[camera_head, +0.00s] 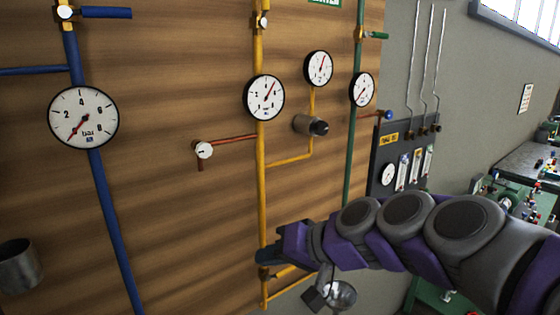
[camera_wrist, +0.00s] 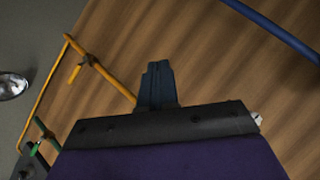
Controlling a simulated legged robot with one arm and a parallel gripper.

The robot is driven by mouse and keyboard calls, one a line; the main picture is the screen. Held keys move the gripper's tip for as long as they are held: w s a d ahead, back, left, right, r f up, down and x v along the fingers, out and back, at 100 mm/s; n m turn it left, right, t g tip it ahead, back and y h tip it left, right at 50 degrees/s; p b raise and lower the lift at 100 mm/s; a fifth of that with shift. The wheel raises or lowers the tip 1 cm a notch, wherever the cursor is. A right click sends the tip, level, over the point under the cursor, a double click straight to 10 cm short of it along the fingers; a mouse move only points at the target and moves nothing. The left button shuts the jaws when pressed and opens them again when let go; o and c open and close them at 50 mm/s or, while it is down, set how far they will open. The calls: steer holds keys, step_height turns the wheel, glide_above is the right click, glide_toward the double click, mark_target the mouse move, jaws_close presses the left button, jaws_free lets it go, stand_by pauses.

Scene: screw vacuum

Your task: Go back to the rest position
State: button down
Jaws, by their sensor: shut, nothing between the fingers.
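My gripper (camera_head: 268,257) is at the end of my purple and grey arm, which reaches in from the lower right of the head view. The gripper is in front of the lower part of the yellow pipe (camera_head: 262,190) and hides a piece of it. I cannot tell whether it touches the pipe. In the wrist view my gripper (camera_wrist: 158,68) has its dark fingers together with nothing between them, and the wooden panel (camera_wrist: 215,60) is behind them.
A blue pipe (camera_head: 105,200) with a gauge (camera_head: 83,117) stands at left. More gauges, a dark knob (camera_head: 318,127) and a green pipe (camera_head: 355,160) are on the panel. A metal cup (camera_head: 17,268) is at lower left. A grey control panel (camera_head: 400,150) and a bench (camera_head: 525,160) are at right.

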steer(key=s+d+f+g+h+b, duration=0.1)
steer(key=s+d+f+g+h, duration=0.1)
steer(key=s+f, duration=0.45)
steer(key=s+d+f+g+h+b, duration=0.1)
steer(key=s+d+f+g+h, duration=0.15)
steer(key=s+f, duration=0.4)
steer(key=s+d+f+g+h+b, duration=0.1)
steer(key=s+d+f+h, duration=0.1)
steer(key=s+d+f, duration=0.3)
steer(key=s+d+f+m+g+h, duration=0.1)
steer(key=s+d+f, duration=0.4)
steer(key=s, duration=0.5)
steer(key=shift+d+f+m+g+h+b, duration=0.35)
steer(key=shift+d+h, duration=0.4)
steer(key=shift+h, duration=0.5)
steer(key=c, duration=1.9)
jaws_free()
steer(key=shift+r, duration=0.1)
